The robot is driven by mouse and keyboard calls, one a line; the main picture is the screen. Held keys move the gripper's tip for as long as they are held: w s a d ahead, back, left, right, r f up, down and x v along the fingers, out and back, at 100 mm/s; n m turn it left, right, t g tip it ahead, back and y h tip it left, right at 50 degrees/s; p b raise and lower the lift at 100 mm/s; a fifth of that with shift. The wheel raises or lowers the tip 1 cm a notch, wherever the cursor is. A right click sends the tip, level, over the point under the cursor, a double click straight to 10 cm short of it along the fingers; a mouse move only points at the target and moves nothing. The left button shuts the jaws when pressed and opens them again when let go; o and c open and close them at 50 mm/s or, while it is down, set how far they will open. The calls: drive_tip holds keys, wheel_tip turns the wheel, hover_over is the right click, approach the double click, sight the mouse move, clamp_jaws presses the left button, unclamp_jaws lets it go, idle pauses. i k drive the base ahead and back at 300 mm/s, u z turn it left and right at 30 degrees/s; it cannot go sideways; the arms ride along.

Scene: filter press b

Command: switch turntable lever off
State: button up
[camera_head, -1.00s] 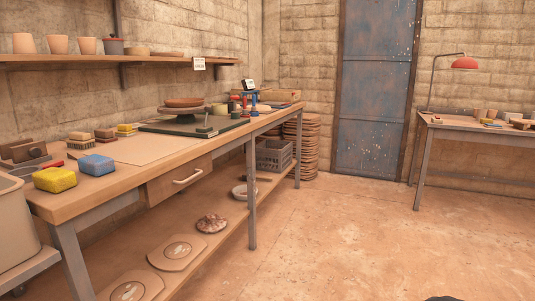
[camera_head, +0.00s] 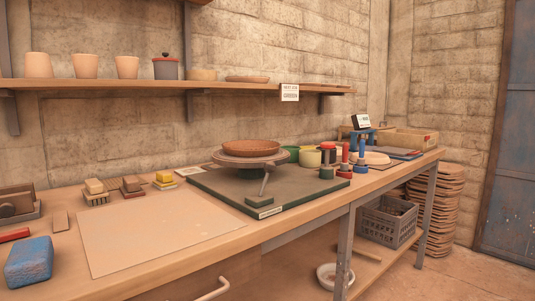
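The turntable (camera_head: 250,160) stands on a dark green board (camera_head: 225,187) on the long workbench, with a brown shallow dish (camera_head: 251,147) on top. A thin lever (camera_head: 265,184) slants down below the turntable's front edge towards a small green block (camera_head: 259,203) at the board's front. A light label sits at the board's front edge; its text is too small to read. Whether the lever is on or off cannot be told. My gripper is not in view.
The workbench (camera_head: 160,262) runs from lower left to back right. A blue sponge (camera_head: 28,262) and pale mat (camera_head: 150,228) lie left of the board. Small jars and a red-topped tool stand right of the turntable. A shelf (camera_head: 225,86) with pots hangs above. Floor at lower right is clear.

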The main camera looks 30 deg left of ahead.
sight(269, 166)
drive_tip(key=u, duration=0.85)
drive_tip(key=i, duration=1.4)
drive_tip(key=z, duration=0.5)
drive_tip(key=k, duration=1.1)
drive_tip(key=u, duration=1.3)
